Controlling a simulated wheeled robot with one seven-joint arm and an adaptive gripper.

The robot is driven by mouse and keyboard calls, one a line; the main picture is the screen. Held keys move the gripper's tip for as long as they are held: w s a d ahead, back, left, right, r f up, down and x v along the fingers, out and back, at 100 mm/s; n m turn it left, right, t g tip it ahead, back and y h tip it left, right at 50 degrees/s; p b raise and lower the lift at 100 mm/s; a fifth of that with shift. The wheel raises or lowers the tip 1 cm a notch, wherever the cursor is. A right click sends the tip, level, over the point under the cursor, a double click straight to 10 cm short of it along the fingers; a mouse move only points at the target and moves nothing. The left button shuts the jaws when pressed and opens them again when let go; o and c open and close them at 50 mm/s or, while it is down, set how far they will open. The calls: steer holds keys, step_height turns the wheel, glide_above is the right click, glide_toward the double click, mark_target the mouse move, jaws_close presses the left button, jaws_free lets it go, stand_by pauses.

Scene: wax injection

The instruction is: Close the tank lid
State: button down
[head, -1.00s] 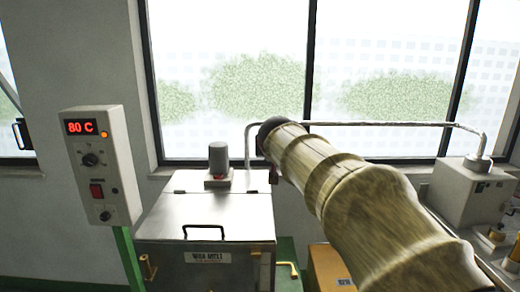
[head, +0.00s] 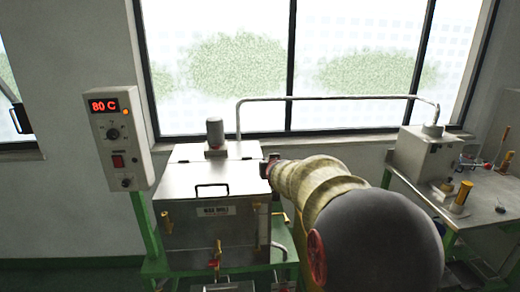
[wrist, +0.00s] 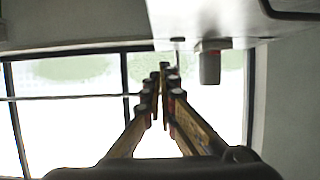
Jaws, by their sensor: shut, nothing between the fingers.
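The steel wax tank (head: 215,222) stands centre-left in the head view, on a green stand. Its lid (head: 215,180) lies flat on top, with a black handle (head: 211,188) near its front edge. A grey motor (head: 215,133) rises at the tank's back. My gripper (head: 270,165) is at the lid's right side, its fingers mostly hidden behind my arm; I cannot tell if it touches the lid. In the wrist view, which is upside down, my gripper (wrist: 164,72) is shut and empty. The grey motor (wrist: 210,66) hangs right of the fingers there.
A control box (head: 118,138) reading 80 C stands left of the tank. A steel bench (head: 485,200) with a grey machine (head: 425,155) is at the right. A pipe (head: 340,97) runs behind, along the windows. Brass valves (head: 215,255) stick out at the tank's front.

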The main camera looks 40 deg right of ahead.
mark_target(268, 196)
steer(key=s+f+b, duration=0.1)
steer(key=f+b, duration=0.1)
steer(key=f, duration=0.2)
steer(key=f+b, duration=0.3)
steer(key=f, duration=0.1)
steer(key=s+a+f+b, duration=0.1)
steer(key=f+b, duration=0.2)
steer(key=f, duration=0.1)
steer(key=shift+s+a+f, duration=0.1)
steer(key=shift+s+f, duration=0.2)
steer(key=shift+f, duration=0.1)
step_height(268, 196, up, 4)
steer(key=p, duration=0.2)
steer(key=s+a+f+p, duration=0.1)
steer(key=s+a+f, duration=0.3)
steer(key=s+f, duration=0.2)
steer(key=shift+s+a+p, duration=0.2)
steer(key=shift+s+p, duration=0.05)
steer(key=shift+p, duration=0.1)
steer(key=shift+f, duration=0.15)
